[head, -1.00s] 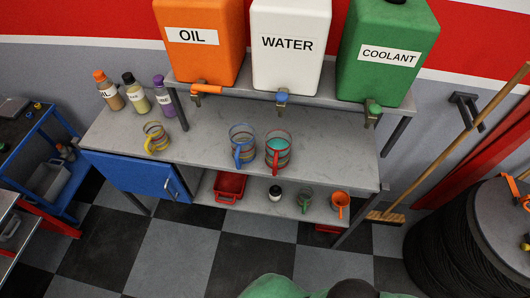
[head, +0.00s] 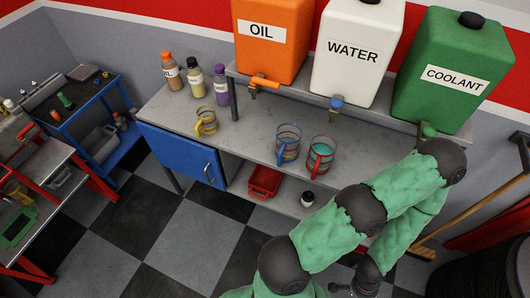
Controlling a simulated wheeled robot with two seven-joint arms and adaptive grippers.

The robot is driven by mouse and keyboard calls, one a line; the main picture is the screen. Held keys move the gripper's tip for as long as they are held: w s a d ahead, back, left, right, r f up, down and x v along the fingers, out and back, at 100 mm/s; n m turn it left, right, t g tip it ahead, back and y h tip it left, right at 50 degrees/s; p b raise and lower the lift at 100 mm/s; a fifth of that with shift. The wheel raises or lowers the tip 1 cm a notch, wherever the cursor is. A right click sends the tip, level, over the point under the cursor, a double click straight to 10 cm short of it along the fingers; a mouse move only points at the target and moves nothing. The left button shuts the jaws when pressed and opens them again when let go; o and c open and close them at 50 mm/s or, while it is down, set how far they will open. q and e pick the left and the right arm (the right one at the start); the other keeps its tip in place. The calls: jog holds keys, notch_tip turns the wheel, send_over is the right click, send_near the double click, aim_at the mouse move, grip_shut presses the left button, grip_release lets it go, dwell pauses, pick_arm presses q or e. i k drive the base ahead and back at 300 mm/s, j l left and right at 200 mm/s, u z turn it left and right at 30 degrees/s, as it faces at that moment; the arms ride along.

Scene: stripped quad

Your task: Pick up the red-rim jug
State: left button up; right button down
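The red-rim jug (head: 320,156) is a clear jug with a red rim and handle and teal inside. It stands upright on the grey workbench (head: 262,125), just right of the blue-rim jug (head: 288,143). My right arm, in green sleeves with dark joints, folds across the lower right of the head view, to the right of and below the jug. Its wrist end is at the bottom edge, and its gripper fingers do not show. My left gripper is not in view. No gripper is at the jug.
A yellow-rim jug (head: 206,122) and several bottles stand at the bench's left. Orange oil (head: 270,50), white water (head: 352,75) and green coolant (head: 447,90) tanks with taps stand on the raised shelf behind. A red bin (head: 265,181) is below. Checkered floor at lower left is clear.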

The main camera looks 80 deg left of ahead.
aim_at(322, 150)
jog(key=u, duration=2.1)
